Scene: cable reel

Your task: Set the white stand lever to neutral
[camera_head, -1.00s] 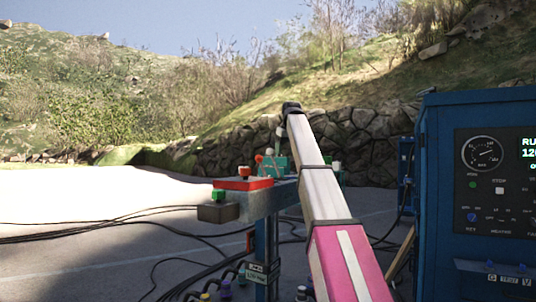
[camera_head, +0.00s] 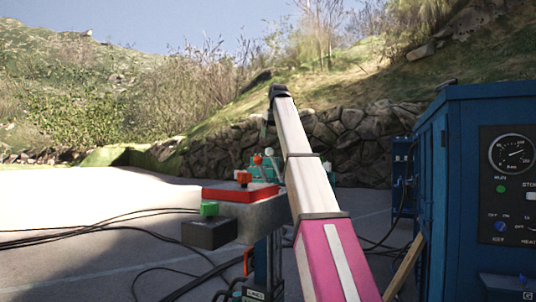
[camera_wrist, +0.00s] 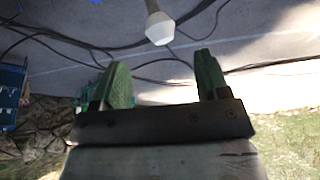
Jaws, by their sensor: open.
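A white, faceted knob on a pale shaft (camera_wrist: 159,27) shows in the wrist view, beyond my fingertips; I take it to be the white stand lever. My gripper (camera_wrist: 162,62) has two green fingers spread wide apart, with nothing between them. The knob lies ahead of the gap, apart from both fingers. In the head view, a stand with a red top (camera_head: 225,193) carries a red knob (camera_head: 243,178) and a green knob (camera_head: 209,208). My arm hides part of the area behind the stand, and the lever's setting cannot be told.
A blue cabinet (camera_head: 460,190) with a gauge panel stands close on the right. Dark cables (camera_head: 100,232) cross the pavement on the left. Teal equipment (camera_head: 272,166) is partly hidden behind my arm. A stone wall (camera_head: 355,150) lies behind. Pavement at left is mostly open.

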